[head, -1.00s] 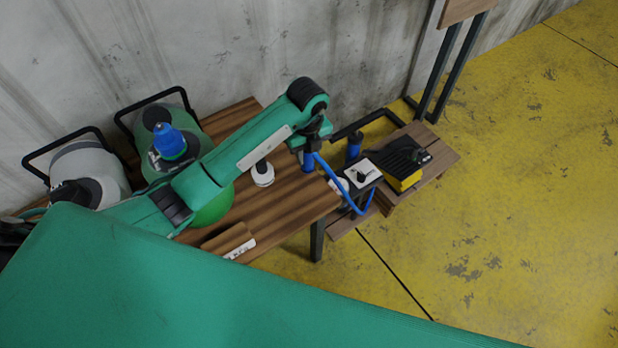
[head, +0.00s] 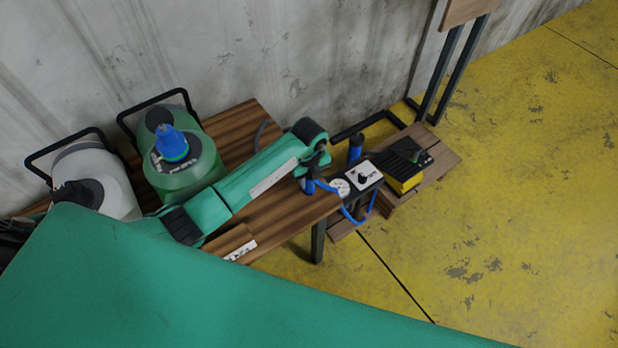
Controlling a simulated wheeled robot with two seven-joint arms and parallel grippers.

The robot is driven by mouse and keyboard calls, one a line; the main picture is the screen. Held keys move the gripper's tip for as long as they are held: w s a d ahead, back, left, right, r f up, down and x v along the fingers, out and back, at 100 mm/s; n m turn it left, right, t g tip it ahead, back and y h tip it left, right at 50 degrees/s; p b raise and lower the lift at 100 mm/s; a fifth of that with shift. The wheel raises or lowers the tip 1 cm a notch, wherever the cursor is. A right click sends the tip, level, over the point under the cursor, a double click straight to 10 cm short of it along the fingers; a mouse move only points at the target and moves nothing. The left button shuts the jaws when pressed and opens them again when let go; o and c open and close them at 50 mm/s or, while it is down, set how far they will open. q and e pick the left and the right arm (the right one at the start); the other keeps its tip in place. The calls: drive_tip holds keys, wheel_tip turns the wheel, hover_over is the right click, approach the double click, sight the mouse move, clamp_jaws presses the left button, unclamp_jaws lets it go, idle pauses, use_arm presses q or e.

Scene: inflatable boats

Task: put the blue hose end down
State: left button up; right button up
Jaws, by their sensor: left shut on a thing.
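In the head view my left arm reaches in from the left over the wooden table. My left gripper (head: 313,172) points down at the table's right end and is shut on the blue hose end (head: 307,186), mostly hidden by the wrist. The blue hose (head: 359,220) loops from there to the right, past the table edge, towards the pump unit. Whether the hose end touches the tabletop I cannot tell. My right gripper is not in view.
The wooden table (head: 288,217) has bare room in front of my arm. A green tank (head: 190,176) with a blue top and a grey-white tank (head: 107,186) stand at the left. A pump unit with a gauge and white switch panel (head: 365,175) stands right of the table. A green surface fills the foreground.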

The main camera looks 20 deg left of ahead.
use_arm(q)
drive_tip(key=o, duration=1.1)
drive_tip(key=shift+f, duration=0.1)
drive_tip(key=shift+c, duration=0.2)
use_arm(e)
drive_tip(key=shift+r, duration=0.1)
use_arm(q)
wheel_tip(320, 180, up, 11)
drive_tip(key=shift+r+b, duration=0.15)
drive_tip(key=shift+b, duration=0.15)
drive_tip(key=shift+r, duration=0.5)
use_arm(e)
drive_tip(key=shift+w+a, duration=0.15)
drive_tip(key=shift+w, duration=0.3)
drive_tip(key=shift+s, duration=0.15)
use_arm(q)
drive_tip(key=shift+s+f, duration=0.1)
drive_tip(key=shift+f, duration=0.05)
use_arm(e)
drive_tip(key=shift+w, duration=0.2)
